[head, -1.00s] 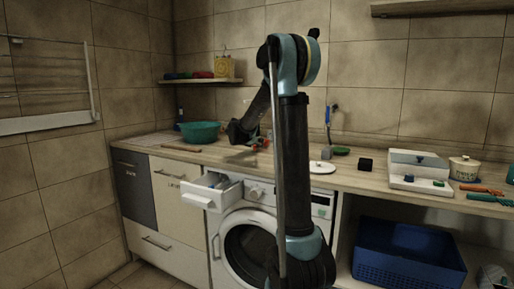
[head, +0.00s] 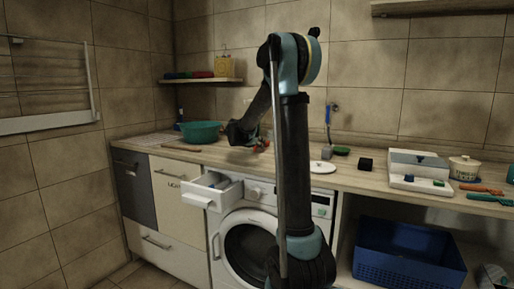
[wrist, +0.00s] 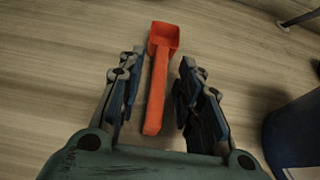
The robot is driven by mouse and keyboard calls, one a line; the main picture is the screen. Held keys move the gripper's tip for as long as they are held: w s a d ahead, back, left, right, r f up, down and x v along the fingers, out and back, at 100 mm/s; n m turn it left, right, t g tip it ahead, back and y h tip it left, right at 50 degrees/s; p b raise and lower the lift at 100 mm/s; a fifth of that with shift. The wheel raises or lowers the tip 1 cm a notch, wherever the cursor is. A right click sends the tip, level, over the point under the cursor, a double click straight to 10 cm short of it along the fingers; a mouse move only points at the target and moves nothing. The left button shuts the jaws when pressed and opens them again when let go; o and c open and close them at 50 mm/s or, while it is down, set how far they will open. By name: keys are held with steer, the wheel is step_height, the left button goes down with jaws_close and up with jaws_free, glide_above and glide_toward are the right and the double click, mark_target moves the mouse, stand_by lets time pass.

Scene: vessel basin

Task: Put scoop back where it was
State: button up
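The scoop (wrist: 157,82) is orange-red, with a square bowl at the far end and a straight handle pointing back towards my gripper. It lies on the wood-grain counter. My gripper (wrist: 157,95) is open, with one dark finger on each side of the scoop's handle and visible gaps between. In the head view my gripper (head: 258,144) is low over the counter (head: 215,153), right of the teal basin (head: 200,131). The scoop is hard to make out there.
A white drawer (head: 207,195) stands open on the washing machine (head: 250,240) below the counter. A dark blue round object (wrist: 295,135) is close on the right in the wrist view. A white lid-like disc (head: 322,167) and a dark cube (head: 365,164) lie further right.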

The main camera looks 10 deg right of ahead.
steer(key=v, duration=1.1)
steer(key=shift+s, duration=0.1)
